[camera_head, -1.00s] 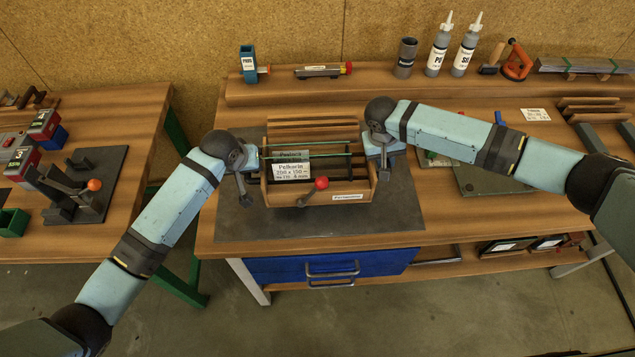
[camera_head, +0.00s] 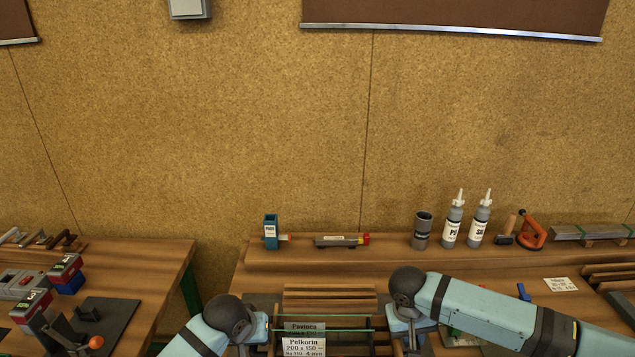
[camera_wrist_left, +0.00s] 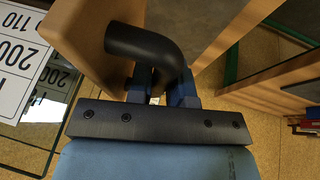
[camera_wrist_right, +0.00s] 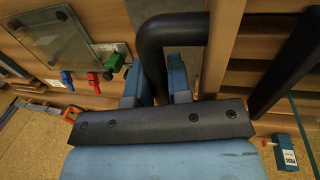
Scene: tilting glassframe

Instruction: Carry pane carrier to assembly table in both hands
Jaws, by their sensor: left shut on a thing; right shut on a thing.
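The pane carrier is a wooden rack with black end handles, cut off by the bottom of the head view. It holds upright glass panes (camera_head: 340,330) with white labels. My left gripper (camera_wrist_left: 160,85) is shut on one black handle (camera_wrist_left: 150,45), beside the carrier's wooden end (camera_wrist_left: 105,30); the left wrist view also shows a labelled pane. My right gripper (camera_wrist_right: 157,80) is shut on the other black handle (camera_wrist_right: 175,32), beside the wooden end (camera_wrist_right: 222,40). In the head view both arms reach the carrier's ends. Its underside is hidden, so I cannot tell whether it is lifted.
The workbench (camera_head: 520,285) has a back shelf with bottles (camera_head: 453,220), a grey cup (camera_head: 422,231), a blue box (camera_head: 271,232) and an orange clamp (camera_head: 531,233). Slotted wooden boards (camera_head: 330,298) stand behind the carrier. Another table (camera_head: 140,265) stands left, across a gap.

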